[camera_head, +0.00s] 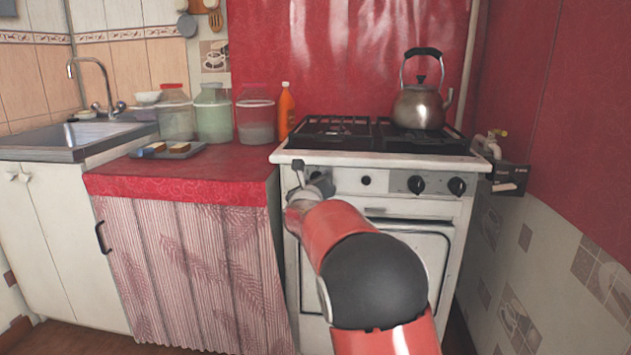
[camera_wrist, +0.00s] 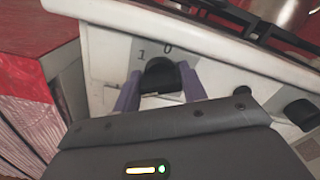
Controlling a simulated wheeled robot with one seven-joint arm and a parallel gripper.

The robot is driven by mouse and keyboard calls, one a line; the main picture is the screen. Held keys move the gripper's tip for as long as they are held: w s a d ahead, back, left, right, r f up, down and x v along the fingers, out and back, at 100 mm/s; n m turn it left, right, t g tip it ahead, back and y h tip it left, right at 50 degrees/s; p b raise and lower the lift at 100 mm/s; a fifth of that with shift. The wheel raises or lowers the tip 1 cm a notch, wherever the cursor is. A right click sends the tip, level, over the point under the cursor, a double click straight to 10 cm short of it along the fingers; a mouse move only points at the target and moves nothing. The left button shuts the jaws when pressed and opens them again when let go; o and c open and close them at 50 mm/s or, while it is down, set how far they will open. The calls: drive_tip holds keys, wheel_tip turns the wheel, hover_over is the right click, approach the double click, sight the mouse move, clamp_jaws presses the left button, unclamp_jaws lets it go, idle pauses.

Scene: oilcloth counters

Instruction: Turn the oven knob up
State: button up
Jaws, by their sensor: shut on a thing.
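The white stove (camera_head: 345,160) stands at centre right in the head view, with a row of knobs on its front panel. My gripper (camera_wrist: 161,72) is at the left end of this panel. In the wrist view its two purple fingers are closed on a black oven knob (camera_wrist: 160,76), one finger on each side. The marks "1" and "0" show on the panel just above the knob. In the head view my arm and wrist largely hide this knob. The oven door (camera_head: 425,240) below is shut and partly hidden by my arm.
Other black knobs (camera_head: 416,184) sit to the right on the panel. A metal kettle (camera_head: 420,106) stands on the right of the hob. A red-covered counter (camera_head: 190,182) with jars and an orange bottle (camera_head: 286,112) lies to the left. The right wall is close to the stove.

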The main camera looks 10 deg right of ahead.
drive_tip(key=shift+f, duration=0.1)
idle(0.3)
drive_tip(key=o, duration=1)
drive_tip(key=b+v, duration=0.1)
drive_tip(key=v, duration=0.7)
